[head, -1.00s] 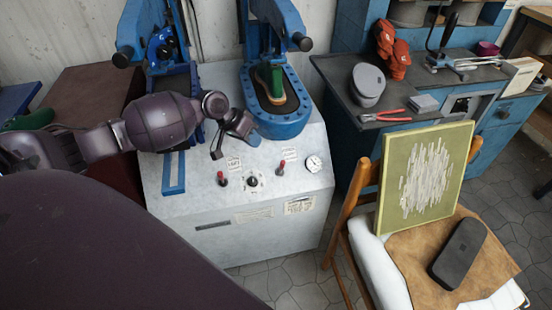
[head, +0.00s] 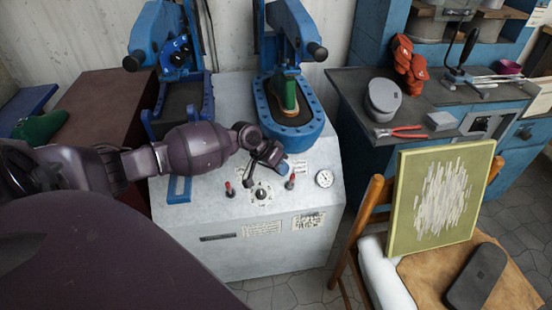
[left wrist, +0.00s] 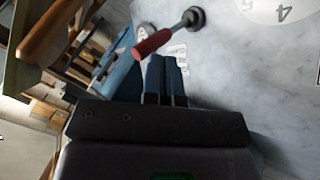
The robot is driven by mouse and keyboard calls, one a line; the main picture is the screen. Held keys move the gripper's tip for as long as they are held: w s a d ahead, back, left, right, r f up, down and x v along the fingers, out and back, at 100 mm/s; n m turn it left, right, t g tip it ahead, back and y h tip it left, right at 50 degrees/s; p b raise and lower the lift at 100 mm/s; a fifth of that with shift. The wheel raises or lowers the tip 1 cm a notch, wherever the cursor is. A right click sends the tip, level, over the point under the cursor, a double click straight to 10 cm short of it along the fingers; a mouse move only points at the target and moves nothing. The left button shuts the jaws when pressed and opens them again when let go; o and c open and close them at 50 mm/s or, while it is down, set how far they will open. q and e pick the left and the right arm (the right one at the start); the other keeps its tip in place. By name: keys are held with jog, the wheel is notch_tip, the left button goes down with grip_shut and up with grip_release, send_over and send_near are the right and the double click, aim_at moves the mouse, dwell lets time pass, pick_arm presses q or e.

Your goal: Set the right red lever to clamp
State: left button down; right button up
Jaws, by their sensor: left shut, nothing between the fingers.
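The right red lever (head: 290,181) stands on the sloping top of the grey press console (head: 225,255), left of the gauge. In the left wrist view its red grip (left wrist: 152,43) and metal stem show just beyond my fingertips, with a small gap in the picture. My left gripper (head: 281,167) is shut and empty, just above and behind this lever in the head view. Its two dark blue fingers (left wrist: 165,72) lie together in the left wrist view. My right gripper is not in view.
The left red lever (head: 230,189) and a black knob (head: 260,194) stand close by on the console. The round gauge (head: 324,179) is to the right. Blue presses rise behind; the right one holds a green last (head: 290,94). A chair with a green board (head: 440,195) stands right.

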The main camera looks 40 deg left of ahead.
pick_arm(q)
jog(key=shift+w+d+f, duration=0.2)
jog(key=shift+d+f, duration=0.05)
jog(key=shift+f, duration=0.15)
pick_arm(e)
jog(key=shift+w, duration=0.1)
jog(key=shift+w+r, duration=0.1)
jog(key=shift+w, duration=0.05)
